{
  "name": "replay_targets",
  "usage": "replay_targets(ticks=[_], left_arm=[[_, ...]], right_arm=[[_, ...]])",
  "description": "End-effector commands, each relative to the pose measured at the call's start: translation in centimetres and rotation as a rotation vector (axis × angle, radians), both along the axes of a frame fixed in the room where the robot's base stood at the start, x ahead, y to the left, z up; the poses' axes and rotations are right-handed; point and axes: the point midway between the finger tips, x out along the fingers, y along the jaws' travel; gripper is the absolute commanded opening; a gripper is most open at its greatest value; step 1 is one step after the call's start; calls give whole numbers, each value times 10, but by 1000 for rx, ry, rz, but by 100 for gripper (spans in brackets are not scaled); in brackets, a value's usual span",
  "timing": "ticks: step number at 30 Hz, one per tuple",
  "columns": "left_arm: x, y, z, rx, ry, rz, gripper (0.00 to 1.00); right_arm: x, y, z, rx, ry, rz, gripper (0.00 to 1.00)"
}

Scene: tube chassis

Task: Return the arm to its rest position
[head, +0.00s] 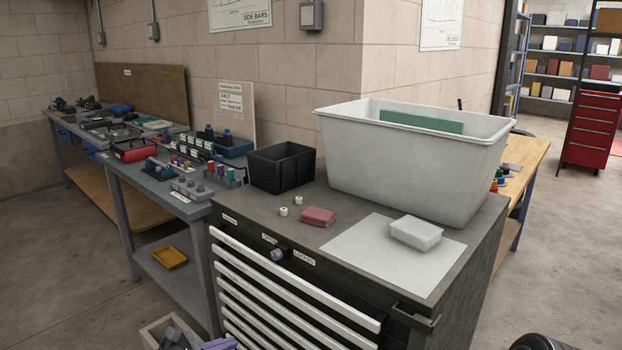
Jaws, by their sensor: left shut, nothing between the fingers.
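At the bottom edge, left of the drawer cabinet, dark grey pieces (178,338) show within the outline of a pale box. I take them for the tip of my left gripper, low and mostly cut off by the frame; the outline is hard to separate from the box. It is shut, with nothing seen held, and apart from the cabinet top. My right gripper is not in view. A dark rounded part (545,342) shows at the bottom right edge; I cannot tell what it is.
The drawer cabinet (425,268) carries a large grey bin (410,160), a black crate (282,170), a pink block (318,216), two small white pieces and a white box (416,232) on a pale sheet (365,258). A crowded workbench (165,200) stands left. Floor at far left is clear.

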Motion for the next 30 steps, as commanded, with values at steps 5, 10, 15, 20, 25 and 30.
replay_targets(ticks=[5, 10, 15, 20, 25, 30], left_arm=[[-84, -33, -107, 411, 85, -255, 0], [-199, -70, -181, 878, -9, -719, 0], [-314, -116, -189, 1182, -371, -1254, 0], [-373, -140, -179, 1172, -499, -1481, 0], [-373, -150, -175, 1181, -538, -1519, 0], [-372, -151, -176, 1180, -536, -1517, 0]], right_arm=[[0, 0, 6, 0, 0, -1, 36], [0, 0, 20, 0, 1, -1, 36], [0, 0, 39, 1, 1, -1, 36], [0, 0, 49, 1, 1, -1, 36], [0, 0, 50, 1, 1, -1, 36], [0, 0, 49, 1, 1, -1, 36]])
